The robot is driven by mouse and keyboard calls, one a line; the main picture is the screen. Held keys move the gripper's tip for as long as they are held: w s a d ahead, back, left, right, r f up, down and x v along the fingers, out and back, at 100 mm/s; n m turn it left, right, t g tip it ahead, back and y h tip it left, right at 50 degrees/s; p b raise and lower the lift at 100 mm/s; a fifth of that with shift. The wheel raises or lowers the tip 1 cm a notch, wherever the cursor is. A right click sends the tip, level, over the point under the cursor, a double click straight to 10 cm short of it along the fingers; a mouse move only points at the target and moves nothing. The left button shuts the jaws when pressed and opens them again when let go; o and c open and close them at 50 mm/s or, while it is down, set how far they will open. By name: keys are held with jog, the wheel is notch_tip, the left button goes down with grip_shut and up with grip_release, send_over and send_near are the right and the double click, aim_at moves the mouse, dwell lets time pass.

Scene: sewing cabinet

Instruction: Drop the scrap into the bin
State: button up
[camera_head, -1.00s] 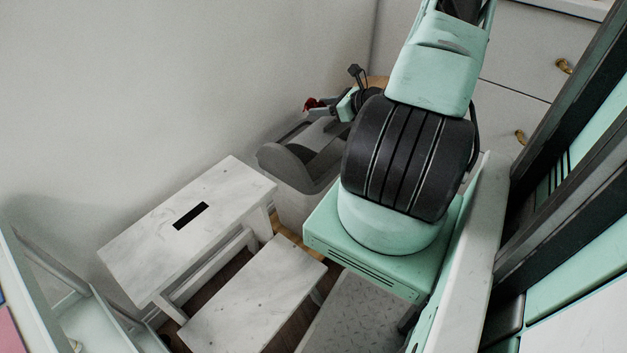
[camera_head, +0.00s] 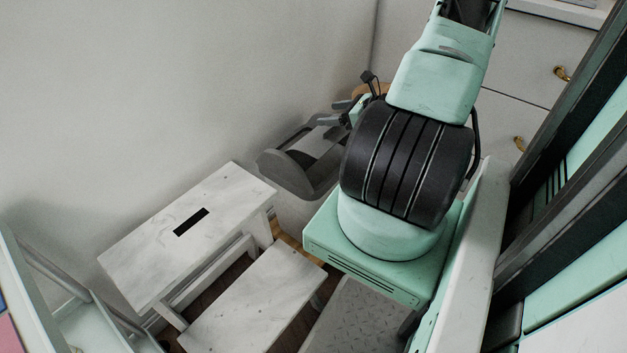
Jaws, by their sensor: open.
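The grey bin (camera_head: 277,172) stands against the wall left of my arm. Its lid looks open at the top, with a dark opening. My gripper (camera_head: 331,112) is open, above and at the far side of the bin, partly hidden behind my arm. No red scrap shows between its fingers. The scrap is not visible anywhere in the picture, and most of the bin's inside is hidden from this view.
A white step stool (camera_head: 228,193) with a slot in its top stands in front of the bin, with its lower step (camera_head: 255,305) nearer to me. White drawers (camera_head: 515,85) with brass handles stand behind my arm. A pale rack is at lower left.

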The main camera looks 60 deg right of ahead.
jog(key=p+v, duration=0.2)
jog(key=v, duration=1.1)
jog(key=shift+s, duration=0.35)
jog(key=shift+r, duration=0.1)
